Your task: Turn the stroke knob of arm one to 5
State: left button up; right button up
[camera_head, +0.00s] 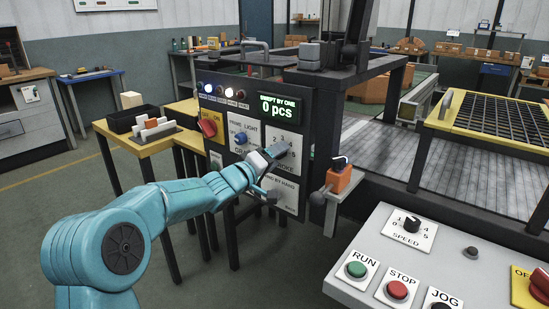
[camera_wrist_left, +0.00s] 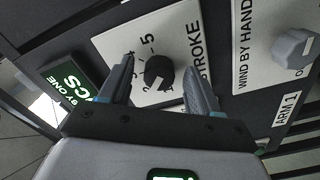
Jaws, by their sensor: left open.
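The stroke knob (camera_wrist_left: 158,73) is a round dark knob on a white plate marked STROKE (camera_wrist_left: 182,30) in the left wrist view. Its numeral 5 shows beside the knob; where its pointer stands is too small to tell. My left gripper (camera_wrist_left: 158,64) is open, with one finger on each side of the knob and visible gaps to it. In the head view my left gripper (camera_head: 272,153) is at the stroke plate (camera_head: 289,146) on the dark control panel, and mostly hides the knob. My right gripper is in neither view.
A grey WIND BY HAND knob (camera_wrist_left: 293,47) sits beside the stroke plate. The panel also has a blue knob (camera_head: 240,138), a red switch (camera_head: 208,127) and a display (camera_head: 279,106).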

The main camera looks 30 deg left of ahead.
pick_arm(q)
jog(key=c, duration=1.1)
jog(key=shift+o, duration=0.2)
jog(key=shift+m, duration=0.3)
jog(key=shift+m+p, duration=0.35)
jog(key=shift+m, duration=0.55)
jog(key=shift+a+m+b, duration=0.2)
jog(key=shift+m+b, duration=1.25)
jog(key=shift+m, duration=4.65)
jog(key=shift+a+m+b, duration=0.15)
jog(key=shift+m+b, duration=1.25)
jog(key=shift+m, duration=4.7)
